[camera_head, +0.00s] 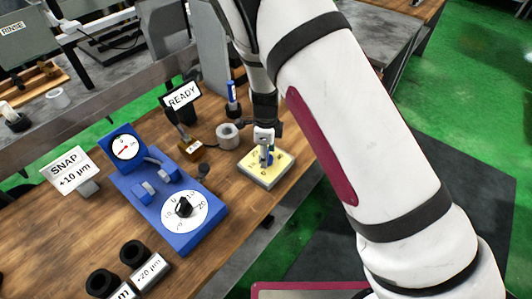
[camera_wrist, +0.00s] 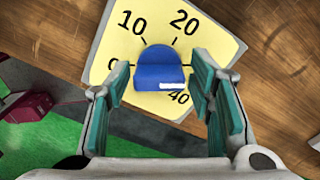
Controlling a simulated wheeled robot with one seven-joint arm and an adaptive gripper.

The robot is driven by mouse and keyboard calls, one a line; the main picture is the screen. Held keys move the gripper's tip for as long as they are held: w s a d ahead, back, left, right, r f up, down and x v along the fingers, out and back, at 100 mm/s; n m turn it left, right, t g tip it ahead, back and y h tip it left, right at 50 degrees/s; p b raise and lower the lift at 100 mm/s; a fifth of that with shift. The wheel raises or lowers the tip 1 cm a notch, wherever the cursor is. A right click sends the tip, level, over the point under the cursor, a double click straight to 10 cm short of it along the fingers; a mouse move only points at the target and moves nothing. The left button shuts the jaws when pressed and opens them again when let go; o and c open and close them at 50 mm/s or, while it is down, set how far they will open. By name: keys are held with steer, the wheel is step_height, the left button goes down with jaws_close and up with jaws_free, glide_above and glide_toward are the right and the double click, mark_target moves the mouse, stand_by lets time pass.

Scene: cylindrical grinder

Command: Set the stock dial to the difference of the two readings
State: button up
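The stock dial is a yellow plate (camera_head: 281,171) at the right edge of the wooden bench, and it also fills the upper middle of the wrist view (camera_wrist: 112,47). It carries a blue knob (camera_wrist: 158,66); the marks 0, 10, 20 and 40 show around it. A white mark on the knob lies near the 40. My gripper (camera_wrist: 156,92) is open, with its green-padded fingers on either side of the knob; whether they touch it is unclear. In the head view, my gripper (camera_head: 266,146) is over the plate and partly hides the knob.
A blue instrument (camera_head: 190,239) has a red-needle gauge (camera_head: 125,147) and a white dial with a black knob (camera_head: 184,208). A sign (camera_head: 72,171) reads SNAP +10 µm. A label (camera_head: 148,271) reads -20 µm. A READY sign (camera_head: 182,95) and grey cylinder (camera_head: 228,136) stand behind.

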stand_by(0.3)
step_height(320, 180, up, 12)
stand_by(0.5)
stand_by(0.3)
